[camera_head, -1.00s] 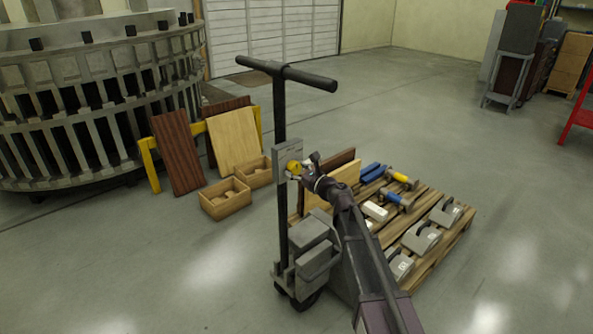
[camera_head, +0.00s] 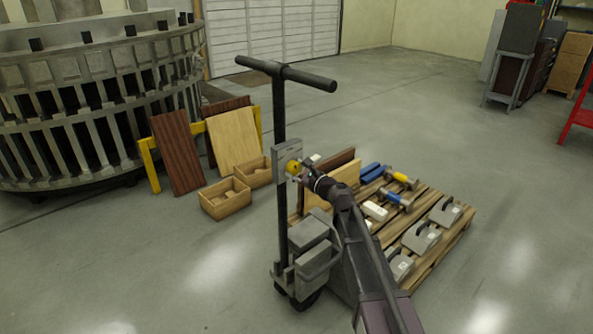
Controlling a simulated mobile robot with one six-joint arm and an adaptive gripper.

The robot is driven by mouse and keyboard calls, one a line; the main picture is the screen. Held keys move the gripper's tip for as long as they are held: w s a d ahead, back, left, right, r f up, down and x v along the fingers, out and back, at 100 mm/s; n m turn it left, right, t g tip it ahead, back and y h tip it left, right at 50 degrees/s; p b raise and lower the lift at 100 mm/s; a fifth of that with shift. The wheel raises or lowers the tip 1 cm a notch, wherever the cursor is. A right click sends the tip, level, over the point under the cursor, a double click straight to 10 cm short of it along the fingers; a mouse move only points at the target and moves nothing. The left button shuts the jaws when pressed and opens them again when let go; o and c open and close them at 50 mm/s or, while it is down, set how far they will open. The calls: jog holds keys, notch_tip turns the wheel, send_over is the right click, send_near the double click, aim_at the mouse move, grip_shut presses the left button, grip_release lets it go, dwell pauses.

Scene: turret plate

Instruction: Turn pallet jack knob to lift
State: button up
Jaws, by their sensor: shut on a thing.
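The pallet jack (camera_head: 281,130) stands upright in the middle of the head view, with a black T-handle (camera_head: 290,73) on top. A grey plate (camera_head: 289,153) is fixed partway up its column. A small yellow knob (camera_head: 294,168) sits on this plate. My gripper (camera_head: 298,169) is at the plate, shut on the yellow knob. The fingers partly cover the knob, so its exact angle is hard to tell. My arm reaches up to it from the lower right.
A wooden pallet (camera_head: 440,250) with tools, blocks and grey weights lies right of the jack, behind my arm. Two wooden boxes and leaning boards (camera_head: 177,155) stand to the left, by a large round metal structure (camera_head: 95,100). The floor in front and at right is clear.

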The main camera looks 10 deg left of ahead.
jog(key=n, duration=0.6)
jog(key=shift+a, duration=0.1)
dwell(0.5)
jog(key=o, duration=1.1)
jog(key=shift+o, duration=0.2)
jog(key=v, duration=1.2)
jog(key=shift+s+n, duration=0.1)
jog(key=shift+n, duration=0.2)
